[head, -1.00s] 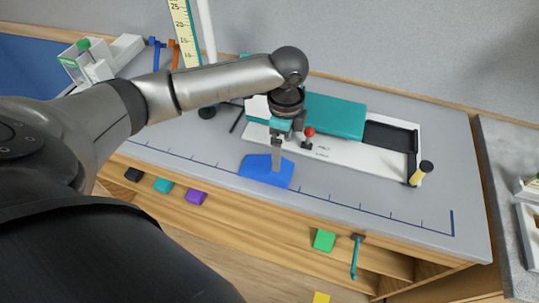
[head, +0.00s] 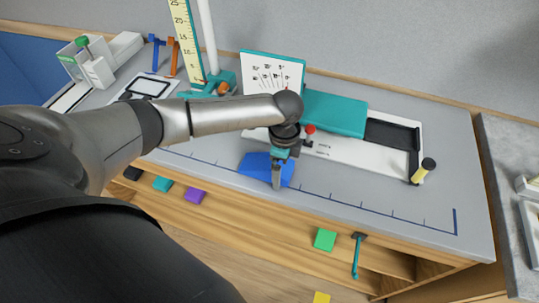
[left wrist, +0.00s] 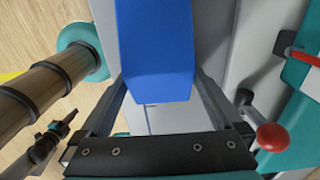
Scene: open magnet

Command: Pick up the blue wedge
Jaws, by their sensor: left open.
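The blue wedge (head: 255,167) lies on the grey bench top near its front edge. My left gripper (head: 276,184) is over the wedge and hides part of it in the head view. In the left wrist view the wedge (left wrist: 156,50) reaches down between the two fingers of my left gripper (left wrist: 160,95). The fingers stand apart on either side of it, and the gripper is open. Whether a finger touches the wedge I cannot tell. My right gripper is not in view.
Behind the wedge stands a white and teal device (head: 335,113) with a red knob (head: 310,129). A yellow ruler stand (head: 186,45) is at the back left. Coloured blocks, such as a green one (head: 325,240), sit along the bench front. The bench's right front is clear.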

